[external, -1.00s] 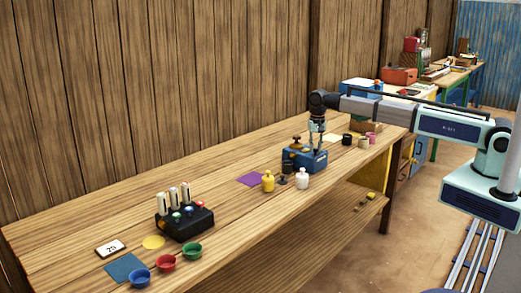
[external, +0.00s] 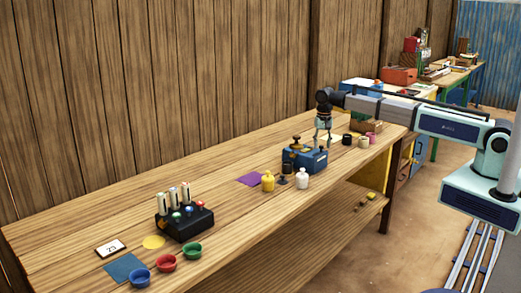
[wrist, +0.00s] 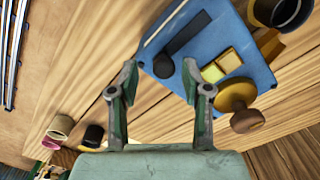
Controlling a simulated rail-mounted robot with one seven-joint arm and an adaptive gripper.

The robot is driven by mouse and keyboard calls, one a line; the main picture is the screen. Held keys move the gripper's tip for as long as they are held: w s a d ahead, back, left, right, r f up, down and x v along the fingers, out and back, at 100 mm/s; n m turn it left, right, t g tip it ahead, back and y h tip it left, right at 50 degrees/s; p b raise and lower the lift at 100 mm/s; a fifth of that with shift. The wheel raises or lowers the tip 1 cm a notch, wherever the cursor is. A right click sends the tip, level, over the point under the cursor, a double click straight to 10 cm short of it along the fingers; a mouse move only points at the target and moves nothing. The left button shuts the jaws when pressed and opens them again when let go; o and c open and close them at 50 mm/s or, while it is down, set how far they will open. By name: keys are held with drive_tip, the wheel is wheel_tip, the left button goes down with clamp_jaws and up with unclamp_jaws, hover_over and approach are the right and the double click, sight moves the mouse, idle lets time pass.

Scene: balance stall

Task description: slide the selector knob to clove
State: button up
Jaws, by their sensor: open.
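A blue box (external: 305,160) sits on the wooden bench in the external view; it also fills the upper middle of the wrist view (wrist: 225,50). On its top are a round black knob (wrist: 163,66) and a dark bar (wrist: 187,33), which look like the selector. My gripper (external: 323,139) is over the right part of the box, pointing down. In the wrist view my gripper (wrist: 160,75) is open and empty, with the black knob between its fingertips in the picture. Whether they touch is unclear. No clove label is readable.
A brass knob (wrist: 236,98) and yellow squares (wrist: 222,65) are on the box beside the right finger. A yellow bottle (external: 268,182) and a white bottle (external: 302,179) stand in front. Small pots (external: 364,141) stand to the right.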

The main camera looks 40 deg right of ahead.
wheel_tip(320, 180, up, 12)
idle(0.6)
